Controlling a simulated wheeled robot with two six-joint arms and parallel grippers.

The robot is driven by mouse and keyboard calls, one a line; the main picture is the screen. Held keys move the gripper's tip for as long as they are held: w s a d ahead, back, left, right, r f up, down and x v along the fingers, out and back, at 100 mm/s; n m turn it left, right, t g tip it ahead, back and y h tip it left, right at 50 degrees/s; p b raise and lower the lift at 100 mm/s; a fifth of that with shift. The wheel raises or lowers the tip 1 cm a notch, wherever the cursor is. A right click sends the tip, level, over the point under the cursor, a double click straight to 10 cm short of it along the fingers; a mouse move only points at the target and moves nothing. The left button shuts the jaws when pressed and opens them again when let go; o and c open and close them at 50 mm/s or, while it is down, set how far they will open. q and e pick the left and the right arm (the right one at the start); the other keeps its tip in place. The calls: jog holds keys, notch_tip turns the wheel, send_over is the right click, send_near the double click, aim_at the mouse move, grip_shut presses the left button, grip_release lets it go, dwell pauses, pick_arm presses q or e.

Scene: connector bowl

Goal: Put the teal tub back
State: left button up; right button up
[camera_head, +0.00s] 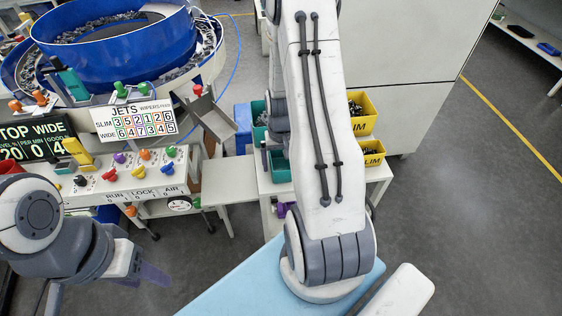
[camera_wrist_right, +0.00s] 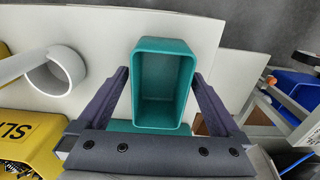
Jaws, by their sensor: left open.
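A teal tub (camera_wrist_right: 165,87), empty inside, lies between the fingers of my right gripper (camera_wrist_right: 161,75) in the right wrist view. The fingertips flank its side walls very closely; whether both press on it is unclear. More teal (camera_wrist_right: 150,127) shows below its rim. In the head view, a teal tub (camera_head: 278,168) shows on the white stand, left of my right arm, which hides most of that gripper. Another teal tub (camera_head: 260,118) stands behind it. My left gripper (camera_head: 155,273) is open and empty at the lower left, far from the tubs.
Yellow tubs (camera_head: 362,113) with small dark parts stand right of my right arm on the white stand (camera_head: 378,172). A blue bowl feeder (camera_head: 115,40) and a control panel (camera_head: 130,180) are at left. A white ring (camera_wrist_right: 55,72) is left of the right gripper.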

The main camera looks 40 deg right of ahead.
notch_tip(320, 180, up, 12)
jog(key=s+a+r+n, duration=0.1)
jog(key=a+r+n, duration=0.2)
jog(key=a, duration=0.7)
jog(key=s+a+r+n, duration=0.1)
jog(key=a+r+n, duration=0.15)
jog(key=a, duration=0.65)
jog(key=s+a+r+n+y, duration=0.1)
jog(key=s+a+r+n, duration=0.1)
jog(key=s+a+n, duration=0.6)
jog(key=s+a, duration=0.3)
jog(key=s, duration=0.3)
jog(key=shift+a, duration=0.3)
jog(key=shift+w+r, duration=0.1)
